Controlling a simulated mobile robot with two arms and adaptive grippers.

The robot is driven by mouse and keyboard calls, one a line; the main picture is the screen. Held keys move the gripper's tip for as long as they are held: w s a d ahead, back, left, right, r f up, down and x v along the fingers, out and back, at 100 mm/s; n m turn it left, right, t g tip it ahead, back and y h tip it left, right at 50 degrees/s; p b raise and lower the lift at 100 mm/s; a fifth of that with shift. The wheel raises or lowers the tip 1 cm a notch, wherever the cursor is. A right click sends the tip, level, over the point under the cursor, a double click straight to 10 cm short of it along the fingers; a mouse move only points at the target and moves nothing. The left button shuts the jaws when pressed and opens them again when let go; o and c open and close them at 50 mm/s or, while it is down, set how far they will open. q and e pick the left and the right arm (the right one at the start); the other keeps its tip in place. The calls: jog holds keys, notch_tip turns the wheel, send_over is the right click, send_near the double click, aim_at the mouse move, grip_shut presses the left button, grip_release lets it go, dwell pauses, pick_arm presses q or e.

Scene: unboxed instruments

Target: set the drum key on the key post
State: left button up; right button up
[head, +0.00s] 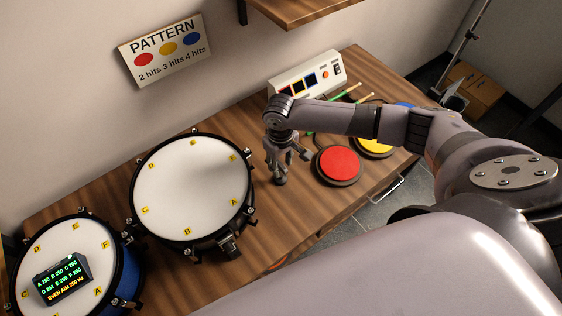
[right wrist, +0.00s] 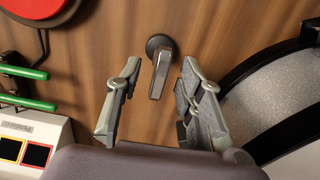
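A small grey metal piece (right wrist: 157,78) stands on a round dark foot (right wrist: 159,44) on the wooden table in the right wrist view. I take it for the drum key with the key post; I cannot tell where one ends and the other begins. In the head view its low part shows (head: 281,180) beneath my fingers, between the large drum and the red pad. My right gripper (right wrist: 160,64) is open around it, with a gap on both sides. In the head view my right gripper (head: 287,158) points down and partly hides the piece. My left gripper is not in view.
The white-headed drum (head: 190,190) stands left of the gripper. A second, blue drum (head: 128,268) carries a readout box (head: 62,279). Red (head: 338,166) and yellow (head: 375,143) pads lie right. Green sticks (head: 346,93) and a control box (head: 306,76) stand behind. A shelf (head: 290,10) overhangs.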

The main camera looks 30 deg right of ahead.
jog(key=shift+r, duration=0.1)
notch_tip(320, 180, up, 12)
dwell(0.4)
jog(key=shift+a, duration=0.1)
dwell(0.5)
